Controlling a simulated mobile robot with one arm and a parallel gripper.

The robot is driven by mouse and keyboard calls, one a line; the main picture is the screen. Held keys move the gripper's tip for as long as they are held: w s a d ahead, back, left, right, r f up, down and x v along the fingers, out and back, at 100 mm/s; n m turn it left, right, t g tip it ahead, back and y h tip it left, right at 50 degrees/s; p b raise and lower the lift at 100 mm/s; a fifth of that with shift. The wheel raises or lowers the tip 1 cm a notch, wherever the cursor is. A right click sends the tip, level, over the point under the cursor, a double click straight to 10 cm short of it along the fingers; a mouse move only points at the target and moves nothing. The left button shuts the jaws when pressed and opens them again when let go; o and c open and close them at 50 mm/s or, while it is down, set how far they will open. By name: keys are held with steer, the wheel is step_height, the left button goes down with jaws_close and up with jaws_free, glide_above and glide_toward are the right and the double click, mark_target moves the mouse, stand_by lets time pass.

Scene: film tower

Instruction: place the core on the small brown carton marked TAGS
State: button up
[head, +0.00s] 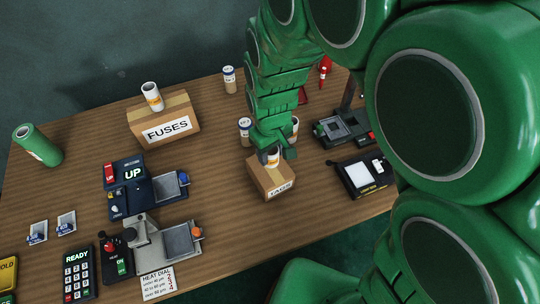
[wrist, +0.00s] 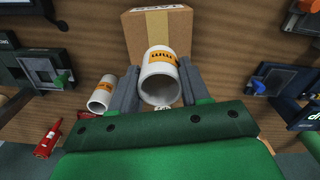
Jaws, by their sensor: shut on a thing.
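The core is a white tube with an orange label (head: 273,158), held upright or nearly so at the far edge of the carton's top in the head view. In the wrist view the core (wrist: 160,80) stands between the two fingers. My gripper (wrist: 158,88) is shut on it. The small brown TAGS carton (head: 271,184) is under my gripper (head: 272,153) in the head view; its taped side (wrist: 158,30) shows behind the core in the wrist view. I cannot tell whether the core touches the carton's top.
A FUSES carton (head: 165,122) with a similar white tube (head: 152,96) on top stands left of my arm. Pale canisters (head: 245,130) stand close by my gripper.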

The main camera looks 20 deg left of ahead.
mark_target(270, 157)
steer(key=shift+w+a+f, duration=0.25)
steer(key=shift+a+f, duration=0.05)
steer(key=shift+f, duration=1.65)
steer(key=o, duration=1)
steer(key=shift+f, duration=0.1)
step_height(270, 157, up, 12)
steer(key=shift+r, duration=0.15)
